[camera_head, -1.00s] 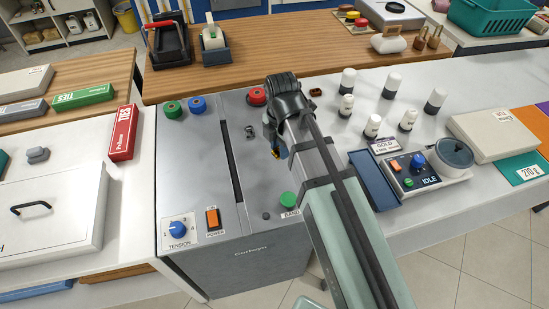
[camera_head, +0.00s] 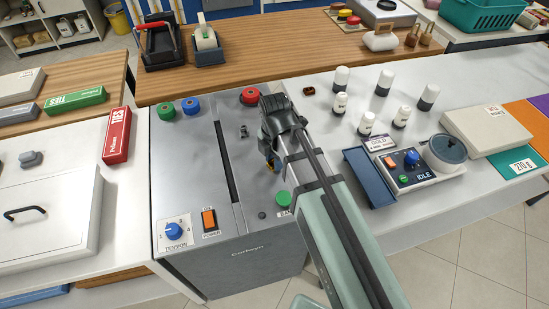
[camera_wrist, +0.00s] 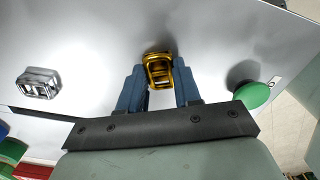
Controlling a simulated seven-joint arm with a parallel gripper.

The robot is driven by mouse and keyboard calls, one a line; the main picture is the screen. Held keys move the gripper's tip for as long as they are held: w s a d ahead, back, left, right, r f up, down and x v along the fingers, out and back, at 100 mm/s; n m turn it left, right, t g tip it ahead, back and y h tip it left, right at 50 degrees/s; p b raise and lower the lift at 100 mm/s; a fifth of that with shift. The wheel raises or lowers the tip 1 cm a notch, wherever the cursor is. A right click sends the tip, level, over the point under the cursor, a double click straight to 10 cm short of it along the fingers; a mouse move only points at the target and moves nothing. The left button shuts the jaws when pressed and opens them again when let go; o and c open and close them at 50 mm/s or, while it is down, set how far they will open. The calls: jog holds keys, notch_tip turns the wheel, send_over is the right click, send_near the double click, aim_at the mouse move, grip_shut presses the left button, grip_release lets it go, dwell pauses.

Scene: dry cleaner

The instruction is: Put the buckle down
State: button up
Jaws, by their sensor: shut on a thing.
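My gripper (camera_wrist: 160,85) is shut on a gold buckle (camera_wrist: 158,72), which sits between the two blue fingertips in the wrist view. In the head view my gripper (camera_head: 270,164) is low over the grey machine top, right of its dark slot, and the arm hides most of the buckle. I cannot tell whether the buckle touches the surface. A silver buckle (camera_head: 244,131) lies apart on the machine top, up and left of my gripper. It also shows at the left of the wrist view (camera_wrist: 39,83).
A green button (camera_head: 283,198) stands on the machine below my gripper, and a red one (camera_head: 250,95) above it. A small dark brown piece (camera_head: 309,89) and several white-and-black bottles (camera_head: 341,76) are to the right. A blue tray (camera_head: 369,176) lies beside the arm.

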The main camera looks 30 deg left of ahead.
jog(key=shift+f, duration=0.15)
jog(key=o, duration=1)
jog(key=shift+o, duration=0.2)
notch_tip(320, 180, up, 12)
